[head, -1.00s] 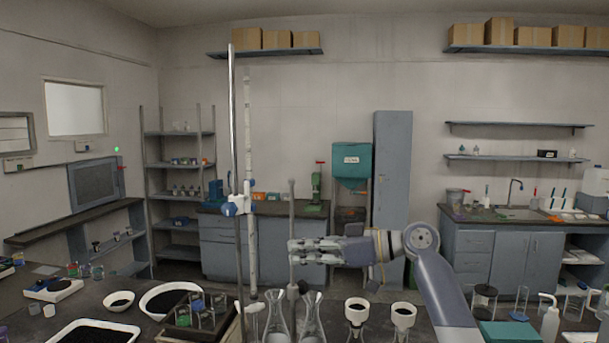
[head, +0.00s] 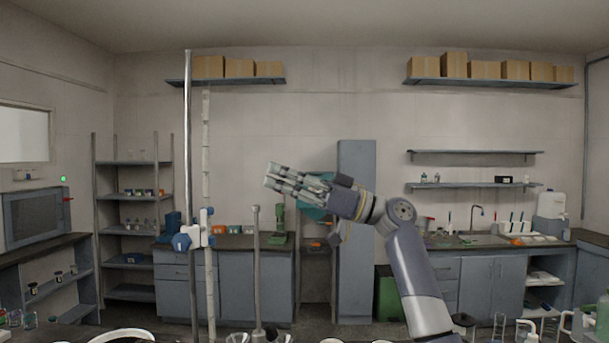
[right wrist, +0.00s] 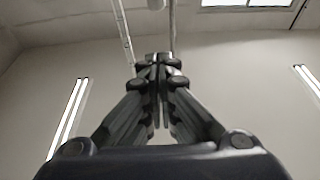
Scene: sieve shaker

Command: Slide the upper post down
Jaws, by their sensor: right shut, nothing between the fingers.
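A slim grey post (head: 257,270) with a rounded top stands upright at the lower middle of the head view. A dark collar (head: 258,334) sits around its lower end at the picture's bottom edge. My right gripper (head: 270,176) is above and slightly right of the post's top, tilted up to the left. Its fingers are shut and empty, apart from the post. In the right wrist view the closed fingertips (right wrist: 158,62) point up toward the ceiling. My left gripper is in no view.
A tall shiny rod (head: 189,140) with a blue and white clamp (head: 188,241) stands left of the post, with a pale segmented strip (head: 207,180) beside it. Glassware tops (head: 283,338) show at the bottom edge. The air around my gripper looks free.

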